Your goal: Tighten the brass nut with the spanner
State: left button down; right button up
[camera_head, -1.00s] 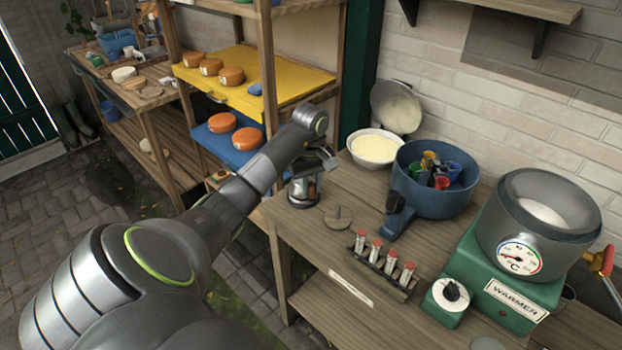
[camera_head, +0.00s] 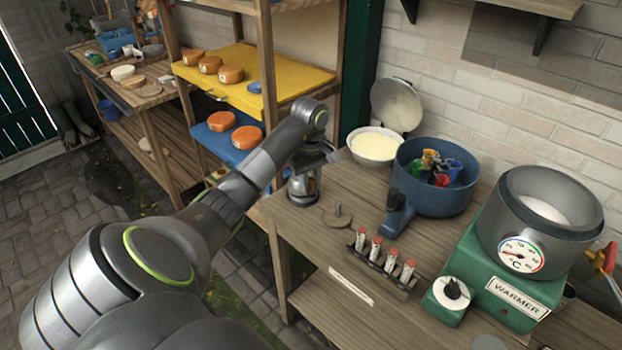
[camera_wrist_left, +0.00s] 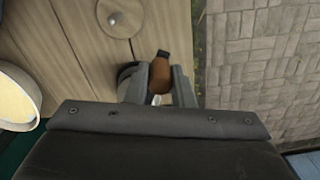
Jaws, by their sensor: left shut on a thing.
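In the left wrist view the gripper (camera_wrist_left: 160,75) is shut on a brown, handle-like thing with a dark end (camera_wrist_left: 161,72). The rest of that thing is hidden, so I cannot tell whether it is the spanner. A brass-coloured fitting with a red handle (camera_head: 606,260) shows at the right edge beside the warmer. I cannot make out a nut on it. My right gripper is not in view.
A round wooden disc with a peg (camera_head: 338,217) lies beside the holder. A rack of red-capped tubes (camera_head: 382,262), a blue pot (camera_head: 432,205) with coloured items, a white bowl (camera_head: 374,147) and the green warmer (camera_head: 510,302) crowd the bench. Orange cheeses (camera_head: 231,74) sit on shelves behind.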

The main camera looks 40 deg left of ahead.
pick_arm(q)
jog(key=shift+r, duration=0.65)
jog(key=shift+r+p, duration=0.85)
jog(key=shift+r, duration=0.2)
jog(key=shift+r+p, duration=1)
jog(key=shift+p, duration=0.05)
jog(key=w+f+n+b, duration=0.2)
jog(key=w+n+b, duration=0.4)
jog(key=w+n, duration=0.4)
jog(key=shift+w+d+f+n, duration=0.3)
jog(key=shift+w+d+n, duration=0.1)
jog(key=shift+n, duration=0.2)
jog(key=shift+f+b, duration=1.3)
jog(key=shift+f, duration=0.45)
dwell(0.5)
